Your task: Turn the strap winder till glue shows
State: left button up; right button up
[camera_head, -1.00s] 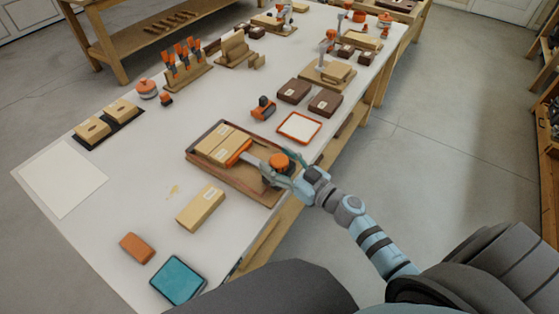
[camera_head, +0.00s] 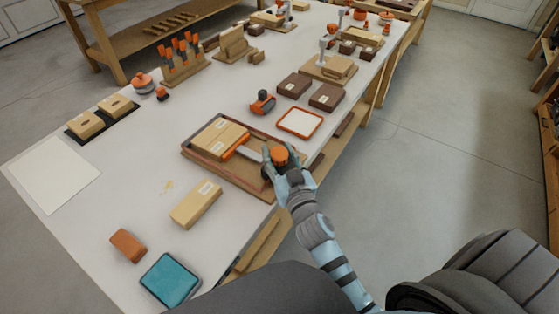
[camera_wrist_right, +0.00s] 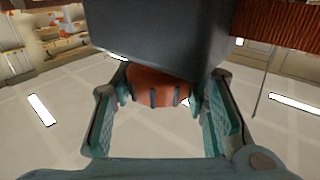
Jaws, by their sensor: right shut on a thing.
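The strap winder is an orange ribbed knob (camera_head: 279,156) at the right end of a wooden clamping tray (camera_head: 222,176). Two tan wood blocks (camera_head: 220,138) lie side by side in the tray, with an orange-ended grey bar (camera_head: 237,147) between them and the knob. My right gripper (camera_head: 280,165) is shut on the knob, its fingers on either side. In the right wrist view the orange knob (camera_wrist_right: 153,87) sits between the teal fingers, below a dark block. I cannot make out any glue at the joint. My left gripper is not in view.
A tan block (camera_head: 196,205), an orange block (camera_head: 128,245) and a teal pad (camera_head: 170,279) lie nearer on the white bench. A white orange-rimmed tray (camera_head: 300,122) and dark boxes (camera_head: 326,97) stand beyond the clamping tray.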

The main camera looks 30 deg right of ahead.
aim_at(282, 163)
jog(key=shift+f, duration=0.15)
jog(key=o, duration=1.2)
jog(key=shift+c, duration=0.2)
jog(key=s, duration=0.5)
jog(key=s+a, duration=0.1)
jog(key=s, duration=0.1)
jog(key=shift+s, duration=0.25)
